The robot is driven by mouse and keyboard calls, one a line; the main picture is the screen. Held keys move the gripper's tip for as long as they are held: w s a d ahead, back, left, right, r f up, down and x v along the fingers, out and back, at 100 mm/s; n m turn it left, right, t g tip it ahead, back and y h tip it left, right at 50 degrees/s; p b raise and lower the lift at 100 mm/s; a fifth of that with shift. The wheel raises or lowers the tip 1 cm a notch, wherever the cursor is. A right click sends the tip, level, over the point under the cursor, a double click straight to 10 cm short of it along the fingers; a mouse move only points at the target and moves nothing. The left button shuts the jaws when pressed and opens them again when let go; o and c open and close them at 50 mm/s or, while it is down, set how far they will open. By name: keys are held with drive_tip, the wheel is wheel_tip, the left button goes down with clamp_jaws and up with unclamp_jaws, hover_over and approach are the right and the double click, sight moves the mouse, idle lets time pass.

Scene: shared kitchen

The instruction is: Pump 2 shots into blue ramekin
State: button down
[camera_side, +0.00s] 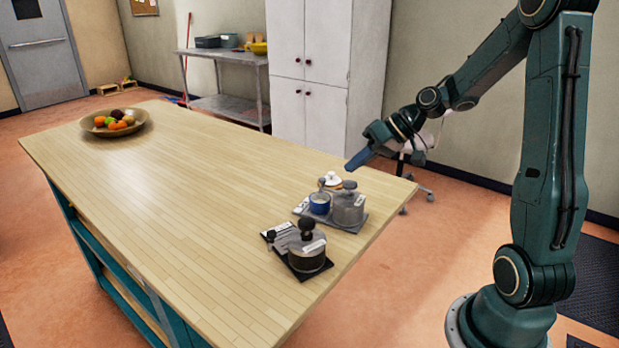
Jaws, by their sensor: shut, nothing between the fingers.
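The blue ramekin (320,203) stands upright on a grey tray (346,227) near the table's right edge. A grey lidded canister (348,206) stands to its right on the same tray, with a pale label on its side. A small white-topped jar (331,180) stands just behind the ramekin. A dark pot with a black knob (307,250) sits on a black base nearer the camera; I cannot tell which of these is the pump. My gripper (350,166) is shut and empty, pointing down and left in the air, behind and above the canister.
The wooden table (190,190) is clear across its middle and left. A fruit bowl (113,123) stands at its far left end. A white cabinet (318,70), a metal shelf (232,105) and a chair stand behind the table.

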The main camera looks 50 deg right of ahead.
sight(354, 185)
wheel_tip(354, 185, up, 5)
drive_tip(key=shift+r, duration=0.1)
idle(0.6)
idle(0.5)
drive_tip(key=s+a+r+n+g+h, duration=0.2)
drive_tip(key=s+a+r+h, duration=0.1)
drive_tip(key=s+a, duration=0.65)
drive_tip(key=s+a+h, duration=0.2)
drive_tip(key=s+a, duration=0.1)
drive_tip(key=s, duration=0.6)
drive_tip(key=shift+s+a+f, duration=0.15)
drive_tip(key=shift+s+a, duration=0.2)
drive_tip(key=shift+a, duration=0.05)
